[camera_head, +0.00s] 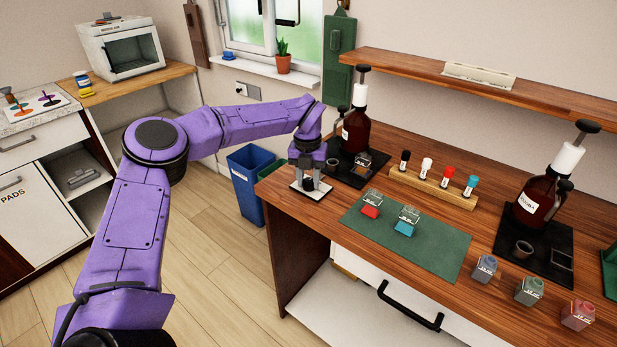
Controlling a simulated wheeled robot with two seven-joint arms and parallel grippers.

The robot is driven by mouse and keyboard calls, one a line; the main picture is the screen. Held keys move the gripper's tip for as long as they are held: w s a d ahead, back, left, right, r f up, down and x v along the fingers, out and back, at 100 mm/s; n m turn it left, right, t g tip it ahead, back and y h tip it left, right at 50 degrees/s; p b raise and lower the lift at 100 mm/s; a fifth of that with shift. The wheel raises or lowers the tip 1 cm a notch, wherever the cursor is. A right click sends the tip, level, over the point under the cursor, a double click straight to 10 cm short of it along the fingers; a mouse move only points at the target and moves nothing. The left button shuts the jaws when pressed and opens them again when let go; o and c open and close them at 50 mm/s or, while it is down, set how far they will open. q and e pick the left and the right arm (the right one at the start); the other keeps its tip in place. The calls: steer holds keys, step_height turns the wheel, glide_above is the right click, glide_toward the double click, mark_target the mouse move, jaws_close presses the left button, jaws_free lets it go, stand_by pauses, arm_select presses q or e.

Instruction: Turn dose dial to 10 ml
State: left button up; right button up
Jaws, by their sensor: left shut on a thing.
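My left gripper (308,172) comes in from the left and points down at the near left corner of the wooden bench. It is shut on a small black dose dial (308,185), which sits on a white plate (300,191) on the bench. The fingers and wrist cover part of the dial, and its marks are too small to read. Behind and to the right stands a brown dispenser bottle (356,130) with a white collar and black top, on a black mat. A second brown dispenser bottle (535,200) stands at the right. My right gripper is not in view.
A green mat (440,250) holds two small clear-topped containers with red and cyan. Behind it a wooden rack (433,187) holds several capped vials. Several small jars stand at the front right.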

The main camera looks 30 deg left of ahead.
mark_target(307, 181)
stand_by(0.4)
arm_select(q)
steer(key=o, duration=1)
steer(key=shift+o, duration=0.2)
step_height(307, 181, up, 11)
steer(key=b, duration=0.1)
steer(key=shift+f, duration=0.15)
steer(key=shift+s+a, duration=0.15)
